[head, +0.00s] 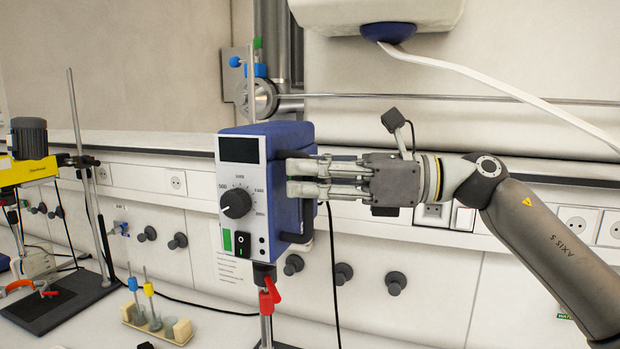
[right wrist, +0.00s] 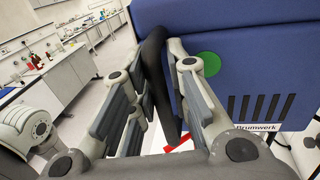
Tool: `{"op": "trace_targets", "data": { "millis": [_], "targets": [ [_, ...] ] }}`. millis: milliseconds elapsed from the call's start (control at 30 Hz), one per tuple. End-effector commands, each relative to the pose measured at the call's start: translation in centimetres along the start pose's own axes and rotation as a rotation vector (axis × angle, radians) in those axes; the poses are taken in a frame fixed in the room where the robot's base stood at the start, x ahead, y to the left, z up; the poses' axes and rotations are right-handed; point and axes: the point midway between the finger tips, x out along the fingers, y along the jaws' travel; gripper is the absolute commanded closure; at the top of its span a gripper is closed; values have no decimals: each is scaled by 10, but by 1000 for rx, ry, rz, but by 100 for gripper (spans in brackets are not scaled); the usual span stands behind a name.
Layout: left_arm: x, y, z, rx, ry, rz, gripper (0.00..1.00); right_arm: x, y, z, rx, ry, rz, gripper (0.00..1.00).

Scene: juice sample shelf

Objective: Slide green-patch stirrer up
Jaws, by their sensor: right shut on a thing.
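The green-patch stirrer (head: 290,150) is a blue box with a light front panel, a dark display, a dial and a switch. A green patch shows low on its front, and a green disc on its blue side (right wrist: 260,55) in the right wrist view. It sits upright on a vertical stand rod, with a red-handled part (head: 268,296) below it. My right gripper (head: 300,178) comes from the right and is shut on the stirrer at its right side. My left gripper is not in view.
A second stirrer, yellow and black (head: 28,170), stands on its own stand at the left. A small rack (head: 158,330) with blue- and yellow-topped items is on the bench, left of the red-handled part. A metal pipe and wall sockets are behind. A black cable hangs near the stirrer.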

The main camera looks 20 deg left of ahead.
Motion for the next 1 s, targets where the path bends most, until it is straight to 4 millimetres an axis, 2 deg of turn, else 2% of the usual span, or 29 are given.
{"op": "trace_targets", "data": {
  "millis": [33, 200, 233, 367, 667, 767, 867, 1000],
  "targets": [
    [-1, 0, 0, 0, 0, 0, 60, -1, 2, 10, -10, -15, 0, 100],
    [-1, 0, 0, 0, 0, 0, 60, -1, 2, 11, -10, -17, -1, 100],
    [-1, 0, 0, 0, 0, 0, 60, -1, 2, 11, -10, -17, -1, 81],
    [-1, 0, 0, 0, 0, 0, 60, -1, 2, 12, -9, -18, -3, 66],
    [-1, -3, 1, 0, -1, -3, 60, -1, 0, 6, -4, -10, -3, 66],
    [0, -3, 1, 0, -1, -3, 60, -7, 0, 6, -3, -10, -4, 66],
    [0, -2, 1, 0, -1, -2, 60, -21, 0, 6, -3, -11, -6, 66],
    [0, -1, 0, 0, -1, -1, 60, -51, 0, 6, -3, -11, -6, 66]
  ]
}}
